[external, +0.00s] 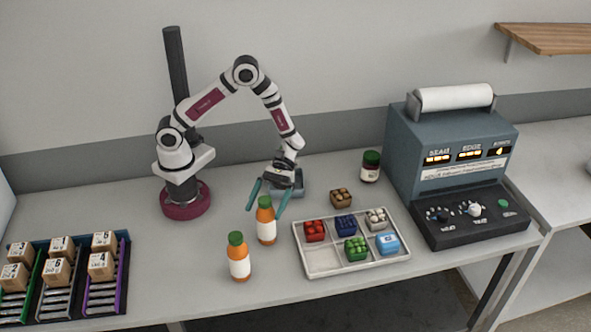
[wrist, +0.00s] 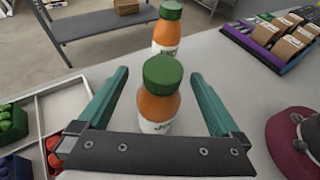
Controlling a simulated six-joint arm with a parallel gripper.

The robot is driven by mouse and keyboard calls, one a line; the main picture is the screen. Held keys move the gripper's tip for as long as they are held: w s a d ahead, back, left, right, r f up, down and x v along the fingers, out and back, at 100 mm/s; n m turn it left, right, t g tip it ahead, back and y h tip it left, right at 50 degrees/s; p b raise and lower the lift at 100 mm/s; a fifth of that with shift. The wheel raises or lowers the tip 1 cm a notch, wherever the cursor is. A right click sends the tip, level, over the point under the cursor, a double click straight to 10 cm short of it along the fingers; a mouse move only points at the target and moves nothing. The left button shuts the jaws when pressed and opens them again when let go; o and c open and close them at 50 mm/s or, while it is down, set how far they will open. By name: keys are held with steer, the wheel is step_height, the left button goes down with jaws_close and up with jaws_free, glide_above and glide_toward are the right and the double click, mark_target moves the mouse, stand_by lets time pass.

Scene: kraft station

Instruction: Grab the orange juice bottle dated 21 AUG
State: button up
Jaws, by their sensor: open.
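Two orange juice bottles with green caps and white labels stand upright on the table. The bottle nearer my gripper (external: 266,222) is the front one in the wrist view (wrist: 158,101), where it shows between my open fingers. The other bottle (external: 238,258) stands apart, closer to the table's front edge, and shows beyond the first in the wrist view (wrist: 168,35). The label dates are too small to read.
A divided tray (external: 318,262) with small coloured punnets lies right of the bottles. A small brown box (external: 341,198), a dark jar (external: 370,167) and a blue machine (external: 450,150) stand behind it. A rack of numbered boxes (external: 62,272) is at far left.

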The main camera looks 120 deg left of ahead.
mark_target(262, 226)
step_height(262, 226, down, 3)
steer(key=shift+f, duration=0.1)
steer(key=shift+w+d+f, duration=0.15)
steer(key=shift+d+f, duration=0.7)
steer(key=shift+d, duration=0.3)
steer(key=shift+d+f, duration=0.1)
steer(key=shift+d, duration=0.15)
jaws_close()
